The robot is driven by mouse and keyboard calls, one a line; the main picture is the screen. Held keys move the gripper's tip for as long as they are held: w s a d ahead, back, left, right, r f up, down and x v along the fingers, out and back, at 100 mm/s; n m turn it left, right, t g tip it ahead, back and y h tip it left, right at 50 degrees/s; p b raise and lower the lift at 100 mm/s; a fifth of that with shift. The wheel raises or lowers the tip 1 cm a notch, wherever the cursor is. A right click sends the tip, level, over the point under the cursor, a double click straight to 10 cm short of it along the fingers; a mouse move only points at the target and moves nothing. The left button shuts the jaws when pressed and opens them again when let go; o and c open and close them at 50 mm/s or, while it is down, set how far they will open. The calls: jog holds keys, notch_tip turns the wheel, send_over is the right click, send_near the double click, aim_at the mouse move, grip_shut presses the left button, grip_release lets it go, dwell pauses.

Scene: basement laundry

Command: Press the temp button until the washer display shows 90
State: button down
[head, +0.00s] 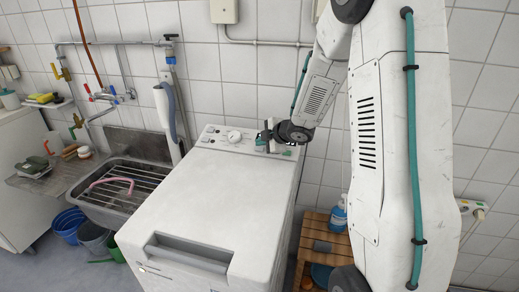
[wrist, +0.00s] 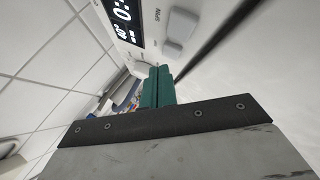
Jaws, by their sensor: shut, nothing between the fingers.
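The white top-loading washer (head: 205,195) stands in the middle of the head view, with its dial (head: 234,136) on the rear control panel. My gripper (head: 268,138) is over the right part of this panel and hides some of it. In the wrist view the black display (wrist: 124,18) is cut off by the top edge; it reads 40° beside a time starting with 0. Pale grey buttons (wrist: 182,24) sit by a SPIN label. The teal fingers of my gripper (wrist: 158,72) are shut and empty, near these buttons; contact cannot be told. No temp label is readable.
A metal sink (head: 115,190) with a rack is left of the washer, with buckets (head: 95,238) below. A wooden shelf (head: 318,240) with a blue bottle (head: 338,215) stands to the right. The tiled wall is close behind the panel.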

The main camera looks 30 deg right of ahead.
dwell(0.4)
jog(key=shift+d+f, duration=0.1)
jog(key=shift+f, duration=0.3)
jog(key=shift+w+d+f, duration=0.1)
jog(key=shift+w+f, duration=0.05)
jog(key=shift+f, duration=0.2)
dwell(0.5)
jog(key=shift+r, duration=0.1)
jog(key=shift+s+a+r, duration=0.2)
jog(key=shift+r, duration=0.45)
jog(key=shift+r, duration=0.1)
jog(key=r, duration=0.3)
jog(key=s+a+r, duration=0.1)
jog(key=shift+r, duration=0.3)
dwell(0.9)
